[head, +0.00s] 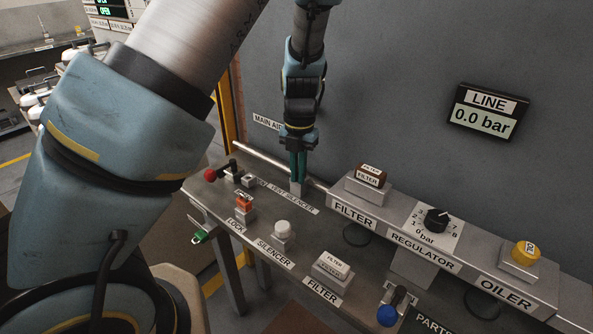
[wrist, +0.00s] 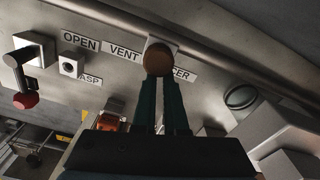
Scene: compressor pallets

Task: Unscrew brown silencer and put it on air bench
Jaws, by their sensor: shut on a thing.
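The air bench (head: 215,195) is the grey metal bench beneath. A white silencer (head: 282,230) stands on a block behind the SILENCER label. I cannot tell whether the brown silencer is still threaded in.
A red-knobbed lever (head: 211,174) is left of my gripper. An orange lock (head: 244,203), a white filter (head: 334,265) and a blue knob (head: 387,315) stand along the front. The raised filter, regulator and oiler rail (head: 455,243) is to the right. The LINE display (head: 486,112) reads 0.0 bar.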

